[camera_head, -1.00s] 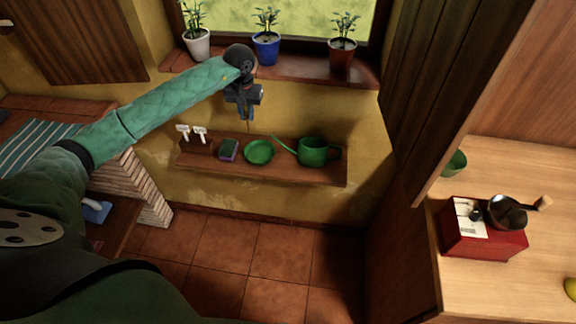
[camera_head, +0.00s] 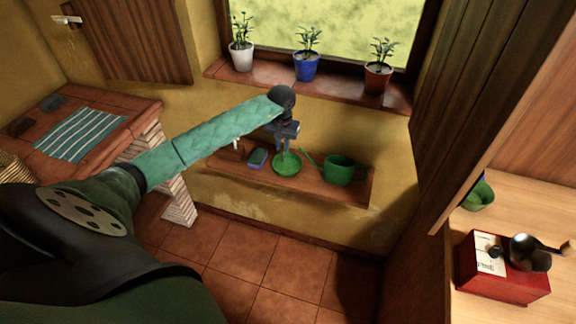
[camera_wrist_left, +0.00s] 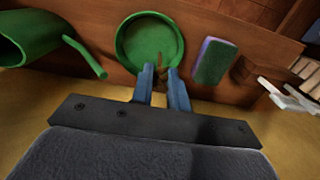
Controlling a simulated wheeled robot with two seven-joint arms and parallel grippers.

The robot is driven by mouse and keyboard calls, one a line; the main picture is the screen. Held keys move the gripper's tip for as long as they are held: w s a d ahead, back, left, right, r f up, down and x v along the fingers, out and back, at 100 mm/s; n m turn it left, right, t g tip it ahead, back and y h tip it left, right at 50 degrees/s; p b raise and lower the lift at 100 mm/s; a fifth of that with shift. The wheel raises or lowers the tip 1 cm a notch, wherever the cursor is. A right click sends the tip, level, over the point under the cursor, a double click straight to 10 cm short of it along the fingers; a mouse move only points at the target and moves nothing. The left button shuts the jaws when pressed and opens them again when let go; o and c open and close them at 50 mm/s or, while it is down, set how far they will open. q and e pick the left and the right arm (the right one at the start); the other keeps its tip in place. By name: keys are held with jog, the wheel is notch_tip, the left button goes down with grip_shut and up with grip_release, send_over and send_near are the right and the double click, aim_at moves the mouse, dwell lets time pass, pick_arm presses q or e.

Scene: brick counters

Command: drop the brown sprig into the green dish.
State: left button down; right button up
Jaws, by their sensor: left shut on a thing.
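The green dish (camera_head: 287,165) lies on the wooden wall shelf below the window; it also shows in the left wrist view (camera_wrist_left: 133,57). My left gripper (camera_head: 285,150) points down just over the dish in the head view. In the left wrist view its fingers (camera_wrist_left: 161,88) are shut on the brown sprig (camera_wrist_left: 161,76), a small dark piece between the fingertips, which overlaps the dish's near rim. Whether the sprig touches the dish I cannot tell. My right gripper is not in view.
On the shelf (camera_head: 315,185), a green watering can (camera_head: 339,170) stands right of the dish and a purple-green sponge (camera_head: 257,158) left of it. White items (camera_wrist_left: 292,102) lie beyond the sponge. Several potted plants, including a blue-potted one (camera_head: 306,68), line the sill above.

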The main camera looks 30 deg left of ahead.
pick_arm(q)
jog(key=shift+f, duration=0.4)
jog(key=c, duration=1.3)
grip_release()
jog(key=shift+r, duration=0.35)
jog(key=shift+w+r+b, duration=0.1)
jog(key=shift+r+b, duration=0.6)
jog(key=shift+r, duration=0.15)
notch_tip(320, 180, up, 5)
jog(key=shift+r+b, duration=0.2)
jog(key=shift+b, duration=0.65)
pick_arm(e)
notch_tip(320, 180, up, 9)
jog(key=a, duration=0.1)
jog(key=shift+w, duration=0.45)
